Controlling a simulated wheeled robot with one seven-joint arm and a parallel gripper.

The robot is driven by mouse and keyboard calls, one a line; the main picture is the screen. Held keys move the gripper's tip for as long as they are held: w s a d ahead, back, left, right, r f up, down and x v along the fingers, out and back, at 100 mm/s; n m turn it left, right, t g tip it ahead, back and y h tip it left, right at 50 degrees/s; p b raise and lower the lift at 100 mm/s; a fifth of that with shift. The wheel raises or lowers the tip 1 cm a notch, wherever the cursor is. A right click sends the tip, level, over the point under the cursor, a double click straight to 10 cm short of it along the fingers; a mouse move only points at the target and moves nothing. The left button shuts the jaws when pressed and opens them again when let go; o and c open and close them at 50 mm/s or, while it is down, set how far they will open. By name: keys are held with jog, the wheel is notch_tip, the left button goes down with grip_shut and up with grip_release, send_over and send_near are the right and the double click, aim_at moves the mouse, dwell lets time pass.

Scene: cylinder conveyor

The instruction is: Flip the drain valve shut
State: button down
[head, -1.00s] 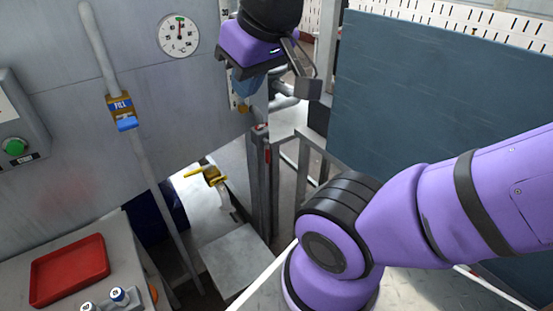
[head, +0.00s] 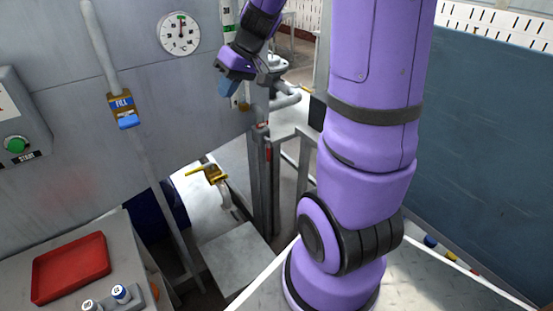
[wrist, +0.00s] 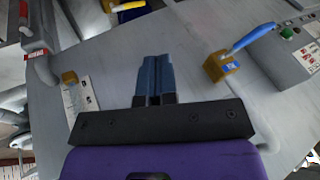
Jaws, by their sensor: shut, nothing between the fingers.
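The drain valve (head: 211,172) is a brass body with a yellow lever on a pipe, low in the middle of the head view, below the grey tank wall. Its yellow lever points left in that view. In the wrist view a yellow lever (wrist: 129,6) on a brass body shows at the top edge, partly cut off. My gripper (head: 226,87) is up against the background of the tank wall, above the valve and apart from it. Its blue fingers (wrist: 154,75) are together with nothing between them.
The fill valve (head: 122,110) with a blue lever is on a pipe at left. A green button box (head: 16,145) and a gauge (head: 179,33) are on the wall. A red tray (head: 70,268) lies front left. Grey posts (head: 262,180) stand right of the drain valve.

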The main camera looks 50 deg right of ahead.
jog(key=w+d+f, duration=0.3)
jog(key=d+f, duration=0.2)
jog(key=m+t, duration=0.3)
send_over(268, 151)
jog(key=s, duration=0.4)
notch_tip(268, 151, down, 18)
jog(key=s+d+f+h, duration=0.1)
jog(key=s+d+f, duration=0.2)
jog(key=d+f, duration=0.3)
notch_tip(268, 151, down, 3)
jog(key=shift+f, duration=0.1)
jog(key=shift+s, duration=0.1)
jog(key=x, duration=0.9)
jog(key=shift+w+f, duration=0.25)
jog(key=shift+w, duration=0.15)
